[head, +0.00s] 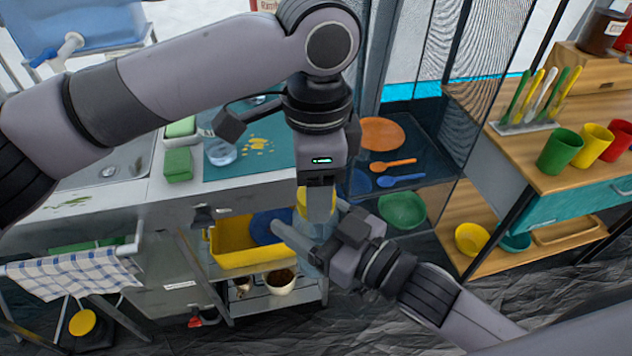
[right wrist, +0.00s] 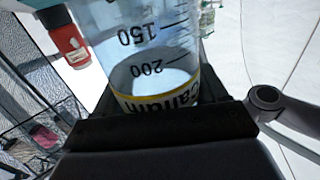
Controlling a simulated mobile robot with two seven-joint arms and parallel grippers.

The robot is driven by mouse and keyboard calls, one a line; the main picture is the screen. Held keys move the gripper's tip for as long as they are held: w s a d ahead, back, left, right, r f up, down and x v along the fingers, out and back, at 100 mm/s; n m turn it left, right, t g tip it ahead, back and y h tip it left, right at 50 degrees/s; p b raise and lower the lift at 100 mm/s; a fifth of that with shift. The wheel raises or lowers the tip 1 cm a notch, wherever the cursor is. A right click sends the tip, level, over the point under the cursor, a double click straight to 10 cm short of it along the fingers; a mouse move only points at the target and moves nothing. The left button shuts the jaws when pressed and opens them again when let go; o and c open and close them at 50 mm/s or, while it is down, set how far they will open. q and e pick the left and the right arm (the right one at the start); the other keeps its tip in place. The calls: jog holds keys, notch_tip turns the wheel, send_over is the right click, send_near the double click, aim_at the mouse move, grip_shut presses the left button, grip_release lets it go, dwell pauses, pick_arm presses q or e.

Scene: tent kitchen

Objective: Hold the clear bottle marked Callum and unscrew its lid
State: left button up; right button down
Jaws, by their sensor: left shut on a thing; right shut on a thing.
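The clear bottle (right wrist: 150,55) fills the middle of the right wrist view, with black volume marks and a yellow-edged label (right wrist: 165,99) reading Callum upside down. My right gripper (head: 308,222) is shut around the bottle's body, one finger on each side. My left gripper (head: 318,205) comes straight down from above and is shut just over the right one, at the bottle's top. A yellow sliver beside its fingers looks like the lid (head: 302,199). The grippers hide most of the bottle and lid in the head view.
Behind the grippers is a counter with a teal mat (head: 225,170), a clear glass (head: 221,152) and green sponges (head: 178,163). A yellow bin (head: 228,258) sits below. At the right, a wooden shelf unit holds green (head: 560,152), yellow and red cups. Dark floor lies in front.

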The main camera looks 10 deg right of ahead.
pick_arm(q)
jog(key=shift+r, duration=0.15)
dwell(0.5)
jog(key=shift+r, duration=1)
